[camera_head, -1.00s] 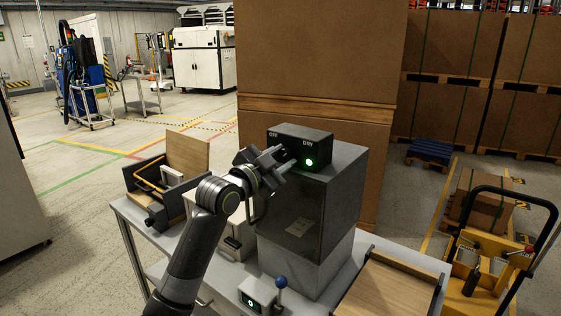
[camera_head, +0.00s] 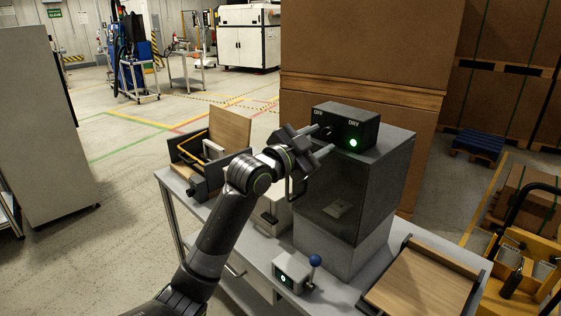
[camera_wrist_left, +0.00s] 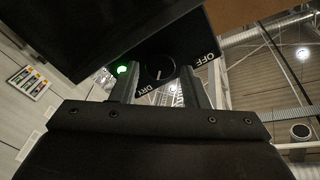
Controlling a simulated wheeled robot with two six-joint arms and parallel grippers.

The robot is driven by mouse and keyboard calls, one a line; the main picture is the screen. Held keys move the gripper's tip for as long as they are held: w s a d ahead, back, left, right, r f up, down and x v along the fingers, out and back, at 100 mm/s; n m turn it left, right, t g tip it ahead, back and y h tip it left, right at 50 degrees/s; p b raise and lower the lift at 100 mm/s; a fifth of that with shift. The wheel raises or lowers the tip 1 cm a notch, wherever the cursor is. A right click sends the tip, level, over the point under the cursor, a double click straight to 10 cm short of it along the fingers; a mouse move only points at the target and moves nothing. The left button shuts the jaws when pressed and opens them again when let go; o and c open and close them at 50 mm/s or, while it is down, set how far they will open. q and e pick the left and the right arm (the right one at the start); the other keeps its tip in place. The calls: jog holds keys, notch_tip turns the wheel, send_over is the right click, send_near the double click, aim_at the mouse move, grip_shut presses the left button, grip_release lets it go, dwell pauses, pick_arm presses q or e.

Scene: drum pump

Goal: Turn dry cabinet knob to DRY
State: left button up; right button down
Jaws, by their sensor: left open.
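The dry cabinet (camera_head: 342,205) is a grey box with a dark window, standing on a workbench. Its black control box (camera_head: 367,133) on top carries OFF and DRY labels and a lit green lamp (camera_head: 353,142). My left gripper (camera_head: 322,139) is open in front of the control box, its fingers pointing at the panel. The round black knob (camera_wrist_left: 160,68) shows between and beyond the fingers in the left wrist view, with no visible grip on it. Its mark appears on the side of the DRY label, near the lamp. My right gripper is not in view.
A small switch box (camera_head: 290,270) with a blue-ball lever stands in front of the cabinet. A wooden-bottomed tray (camera_head: 420,285) lies at the right of the bench. An open box (camera_head: 198,180) with a wooden lid stands at the left. Tall brown cartons (camera_head: 370,60) rise behind.

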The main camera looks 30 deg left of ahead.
pick_arm(q)
jog(key=b+v, duration=0.2)
jog(key=v, duration=1.2)
jog(key=shift+s, duration=0.4)
jog(key=shift+w+a+f, duration=0.1)
jog(key=shift+a+f, duration=0.05)
jog(key=shift+a, duration=0.05)
